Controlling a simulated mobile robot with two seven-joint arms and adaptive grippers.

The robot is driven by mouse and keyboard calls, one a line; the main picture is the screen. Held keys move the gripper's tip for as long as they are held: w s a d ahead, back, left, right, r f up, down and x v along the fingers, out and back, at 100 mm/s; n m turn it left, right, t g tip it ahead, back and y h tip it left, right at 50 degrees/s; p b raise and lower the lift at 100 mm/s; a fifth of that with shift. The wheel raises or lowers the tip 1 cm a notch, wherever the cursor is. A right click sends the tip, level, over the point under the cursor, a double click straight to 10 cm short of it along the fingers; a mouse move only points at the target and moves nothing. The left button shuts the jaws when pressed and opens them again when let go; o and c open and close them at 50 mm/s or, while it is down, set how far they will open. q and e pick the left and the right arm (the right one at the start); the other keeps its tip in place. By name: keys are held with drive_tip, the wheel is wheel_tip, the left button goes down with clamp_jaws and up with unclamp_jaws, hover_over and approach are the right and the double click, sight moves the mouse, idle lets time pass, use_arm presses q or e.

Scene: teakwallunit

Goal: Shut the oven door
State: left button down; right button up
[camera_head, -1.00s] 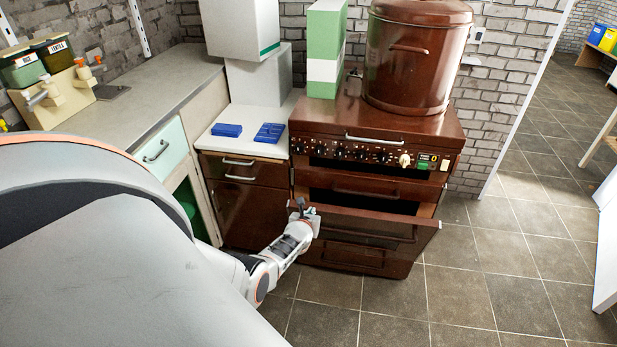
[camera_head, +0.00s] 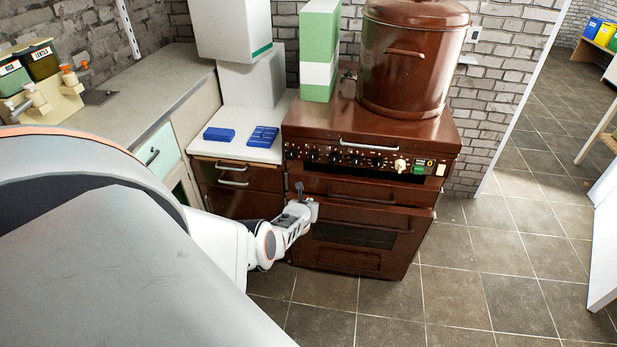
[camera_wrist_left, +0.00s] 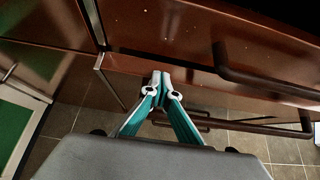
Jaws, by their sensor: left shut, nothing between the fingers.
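The brown oven (camera_head: 372,140) stands against the brick wall. Its oven door (camera_head: 345,237), with a dark window and a bar handle, is nearly upright and close to the oven front. The door's upper right corner still sticks out a little. My left gripper (camera_head: 312,208) is at the door's upper left corner. In the left wrist view the fingers (camera_wrist_left: 161,78) are shut with nothing between them, against or very near the brown door edge (camera_wrist_left: 125,66). I cannot tell whether they touch. My right gripper is out of view.
A brown pot (camera_head: 410,60) and a green-and-white box (camera_head: 319,60) stand on the oven. A brown drawer cabinet (camera_head: 240,190) is left of it, close to my left arm. The tiled floor (camera_head: 480,280) in front and to the right is clear.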

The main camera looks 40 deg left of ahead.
use_arm(q)
drive_tip(key=shift+w+a+r, duration=0.1)
drive_tip(key=shift+w+a, duration=0.2)
drive_tip(key=shift+w, duration=0.2)
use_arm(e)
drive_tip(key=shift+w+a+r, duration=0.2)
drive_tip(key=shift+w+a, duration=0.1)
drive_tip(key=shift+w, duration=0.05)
